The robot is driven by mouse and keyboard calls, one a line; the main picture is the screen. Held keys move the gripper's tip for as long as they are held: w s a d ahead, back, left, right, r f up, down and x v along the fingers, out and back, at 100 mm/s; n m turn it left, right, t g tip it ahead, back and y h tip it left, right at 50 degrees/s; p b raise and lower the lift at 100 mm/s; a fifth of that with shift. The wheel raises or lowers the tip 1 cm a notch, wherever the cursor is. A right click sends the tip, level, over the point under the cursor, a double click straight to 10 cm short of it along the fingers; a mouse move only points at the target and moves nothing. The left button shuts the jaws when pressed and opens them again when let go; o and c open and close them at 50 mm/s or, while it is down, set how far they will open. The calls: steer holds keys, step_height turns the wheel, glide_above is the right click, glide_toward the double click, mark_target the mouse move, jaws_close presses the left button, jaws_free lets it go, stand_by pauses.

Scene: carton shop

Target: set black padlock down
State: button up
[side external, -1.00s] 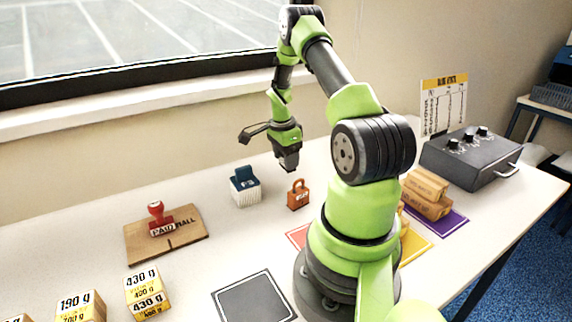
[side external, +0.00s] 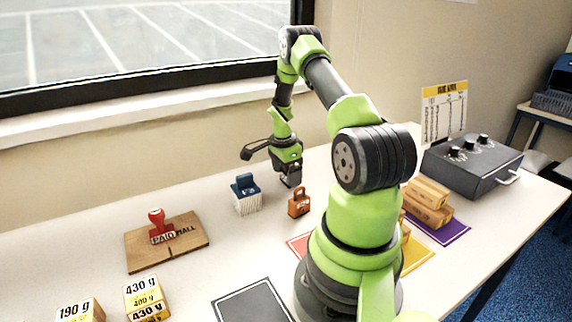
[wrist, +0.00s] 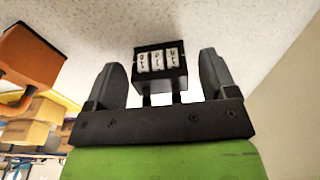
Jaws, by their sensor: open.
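The black padlock (wrist: 160,64), with number dials on its face, sits between the two fingers of my gripper (wrist: 165,80) in the wrist view. The fingers are open, with a gap on each side of it. Its shackle points back toward my gripper's palm. In the side external view my gripper (side external: 289,178) is low over the table (side external: 330,180), behind the orange padlock. The padlock there is small and dark against the fingers, and it appears to be at the table surface.
A red stamp (side external: 157,223) rests on a brown board (side external: 190,248). Cartons (side external: 430,202) and a control box (side external: 470,162) are at right.

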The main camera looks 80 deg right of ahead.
mark_target(283, 176)
step_height(283, 176, up, 12)
steer(key=f, duration=0.1)
steer(key=w+a+r+n+t, duration=0.2)
steer(key=w+a+r+n, duration=0.3)
steer(key=a+r, duration=0.4)
steer(key=s+a+r+n+t, duration=0.1)
steer(key=a+r+n+t, duration=0.1)
steer(key=a+r+n, duration=0.45)
steer(key=s+a+r+n+t, duration=0.1)
steer(key=a+r+n+t, duration=0.2)
steer(key=a, duration=0.7)
steer(key=s+a+n+t+y, duration=0.1)
steer(key=s+a+n+y, duration=0.1)
steer(key=s+a+n, duration=0.5)
steer(key=shift+s+a+n+y, duration=0.2)
steer(key=shift+a+n+y, duration=0.25)
steer(key=shift+n, duration=0.3)
